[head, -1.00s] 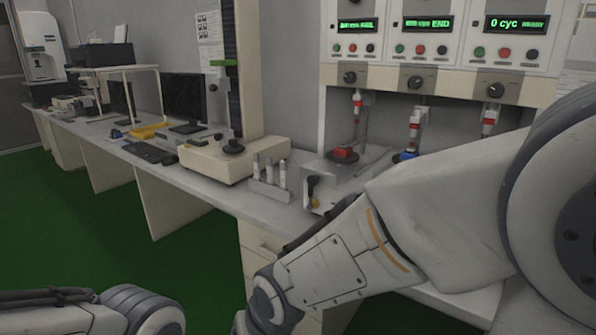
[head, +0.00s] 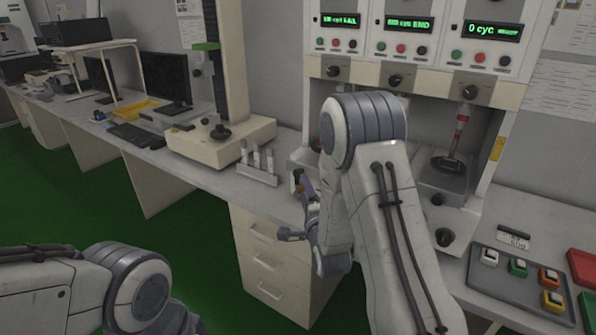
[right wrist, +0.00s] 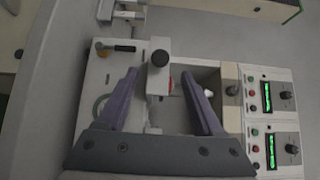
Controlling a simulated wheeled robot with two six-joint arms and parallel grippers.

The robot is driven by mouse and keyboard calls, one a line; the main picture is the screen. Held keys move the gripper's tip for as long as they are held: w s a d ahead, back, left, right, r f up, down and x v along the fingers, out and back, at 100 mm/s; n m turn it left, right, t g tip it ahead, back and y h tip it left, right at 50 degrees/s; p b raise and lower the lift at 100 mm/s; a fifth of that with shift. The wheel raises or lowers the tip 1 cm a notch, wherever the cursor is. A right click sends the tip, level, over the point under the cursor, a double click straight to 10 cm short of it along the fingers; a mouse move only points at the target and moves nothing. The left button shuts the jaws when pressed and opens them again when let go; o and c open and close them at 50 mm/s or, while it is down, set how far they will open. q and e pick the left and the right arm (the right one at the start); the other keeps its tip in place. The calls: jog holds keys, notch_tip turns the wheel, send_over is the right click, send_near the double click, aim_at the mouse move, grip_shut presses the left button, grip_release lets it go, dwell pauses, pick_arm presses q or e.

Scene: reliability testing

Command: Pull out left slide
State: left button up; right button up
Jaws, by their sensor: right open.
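My right gripper (head: 303,188) is at the front edge of the bench before the left test station, partly hidden by my right arm. In the right wrist view, its two purple fingers (right wrist: 160,76) are apart, on either side of a pale block with a round black knob (right wrist: 160,58), which seems to be the left slide's front. Contact cannot be told. A bit of red shows behind the block. In the head view my arm hides most of the left slide. My left arm shows at the lower left, without its gripper.
An orange-and-black lever (right wrist: 118,48) is beside the block. A rack of pale cylinders (head: 258,165) stands left of the gripper. The right station has a similar slide with a black knob (head: 445,237). A button panel (head: 518,282) lies at the right. Drawers (head: 268,262) are below the bench.

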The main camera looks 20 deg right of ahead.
aim_at(298, 175)
jog(key=w, duration=0.3)
jog(key=w+p, duration=0.1)
jog(key=w, duration=0.2)
jog(key=w+d, duration=0.1)
jog(key=w, duration=0.2)
jog(key=shift+p, duration=0.35)
grip_shut()
